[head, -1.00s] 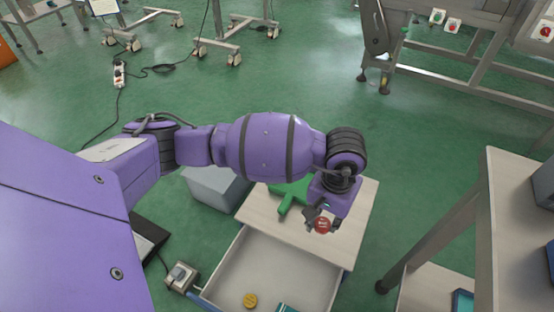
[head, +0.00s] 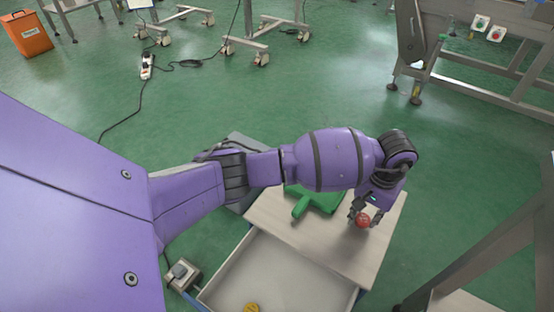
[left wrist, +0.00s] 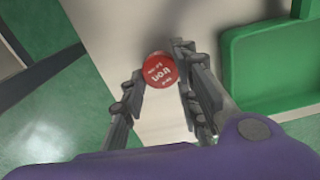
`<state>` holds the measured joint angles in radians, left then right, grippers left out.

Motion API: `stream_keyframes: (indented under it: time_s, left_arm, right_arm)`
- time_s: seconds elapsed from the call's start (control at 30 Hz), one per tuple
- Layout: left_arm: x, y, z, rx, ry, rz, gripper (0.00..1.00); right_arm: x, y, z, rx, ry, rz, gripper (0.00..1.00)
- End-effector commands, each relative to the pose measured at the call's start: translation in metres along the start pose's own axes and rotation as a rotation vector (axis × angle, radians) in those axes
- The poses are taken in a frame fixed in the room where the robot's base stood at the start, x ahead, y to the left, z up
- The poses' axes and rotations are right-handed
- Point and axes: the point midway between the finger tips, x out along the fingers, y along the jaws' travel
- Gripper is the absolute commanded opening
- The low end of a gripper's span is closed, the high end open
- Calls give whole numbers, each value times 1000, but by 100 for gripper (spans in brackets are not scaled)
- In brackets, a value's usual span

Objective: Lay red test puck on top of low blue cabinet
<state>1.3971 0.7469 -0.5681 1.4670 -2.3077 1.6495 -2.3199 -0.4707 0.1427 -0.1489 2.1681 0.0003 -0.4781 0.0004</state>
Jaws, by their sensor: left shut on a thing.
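The red test puck (head: 362,220) is between the fingers of my left gripper (head: 361,214), over the pale top of the low cabinet (head: 325,237). In the left wrist view the puck (left wrist: 160,70) shows a round red face with white lettering. The left gripper's two fingers (left wrist: 160,74) close on its sides. The pale cabinet top (left wrist: 110,30) is below it; whether the puck touches the top I cannot tell. My right gripper is in neither view.
A green tray-like thing with a handle (head: 302,206) lies on the cabinet top, left of the puck. The cabinet's drawer (head: 260,270) is open, with a yellow puck (head: 252,308) inside. A table frame (head: 490,250) stands at the right.

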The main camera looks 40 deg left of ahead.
Motion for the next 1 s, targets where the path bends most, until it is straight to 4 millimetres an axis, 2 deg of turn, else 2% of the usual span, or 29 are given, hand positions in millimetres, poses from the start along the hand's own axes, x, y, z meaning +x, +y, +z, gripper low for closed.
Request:
stream_keyframes:
  time_s: [0.03,0.07,0.43,0.47,0.6,0.87,1.0]
  left_arm:
    - [10,0,1,0,-3,0,10]
    - [13,0,1,0,-2,0,10]
    - [16,-1,0,0,0,-1,10]
    - [16,0,0,0,0,-1,31]
    - [15,0,0,0,1,0,48]
    - [14,0,0,0,1,0,48]
    - [5,0,0,1,3,-1,48]
  right_arm:
    - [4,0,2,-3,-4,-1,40]
    - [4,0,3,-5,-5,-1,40]
    - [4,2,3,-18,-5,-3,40]
    - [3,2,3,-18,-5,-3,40]
    - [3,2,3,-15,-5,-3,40]
    - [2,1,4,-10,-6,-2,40]
    - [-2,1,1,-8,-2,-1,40]
